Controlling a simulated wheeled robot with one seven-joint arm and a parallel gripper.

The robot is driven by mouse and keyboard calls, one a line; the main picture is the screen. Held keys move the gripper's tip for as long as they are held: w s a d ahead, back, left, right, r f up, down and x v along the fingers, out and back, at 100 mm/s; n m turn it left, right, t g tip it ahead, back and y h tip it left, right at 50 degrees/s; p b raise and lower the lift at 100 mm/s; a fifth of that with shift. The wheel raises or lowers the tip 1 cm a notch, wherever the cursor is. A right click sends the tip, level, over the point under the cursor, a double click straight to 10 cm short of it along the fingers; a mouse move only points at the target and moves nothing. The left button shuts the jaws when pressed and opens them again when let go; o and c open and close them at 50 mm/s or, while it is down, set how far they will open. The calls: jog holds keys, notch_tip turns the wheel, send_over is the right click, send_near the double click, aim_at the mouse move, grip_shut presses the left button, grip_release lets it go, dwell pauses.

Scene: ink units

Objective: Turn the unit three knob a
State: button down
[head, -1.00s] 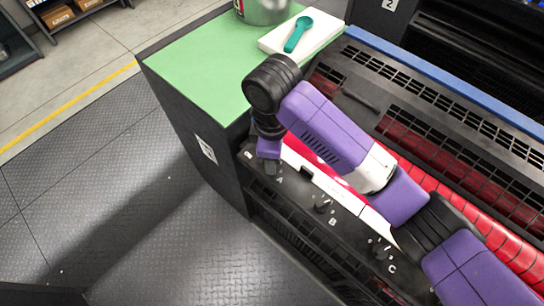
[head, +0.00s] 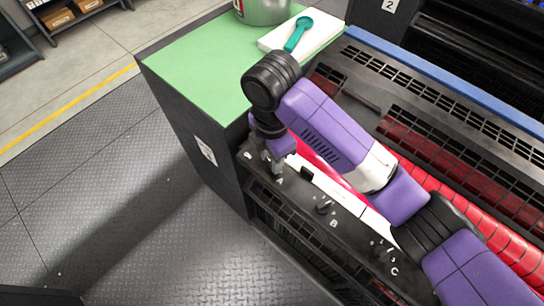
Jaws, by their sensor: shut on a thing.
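My gripper (head: 266,168) points down at the left end of the black unit panel (head: 352,228), just above the letter A (head: 279,182). It is shut on knob A, which is mostly hidden between and behind the fingers, so its angle cannot be read. Knob B (head: 324,206) stands free in the middle of the panel, with its letter below it. Knob C (head: 381,252) stands free farther right along the same panel.
A green-topped cabinet (head: 200,62) stands left of the unit, with a metal can (head: 264,10) and a teal scoop (head: 297,35) on a white pad (head: 320,38). Red rollers (head: 462,222) and black grilles lie behind my purple arm. The floor in front is clear.

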dwell(0.3)
jog(key=c, duration=1)
grip_release()
notch_tip(320, 180, up, 8)
jog(key=shift+f, duration=0.1)
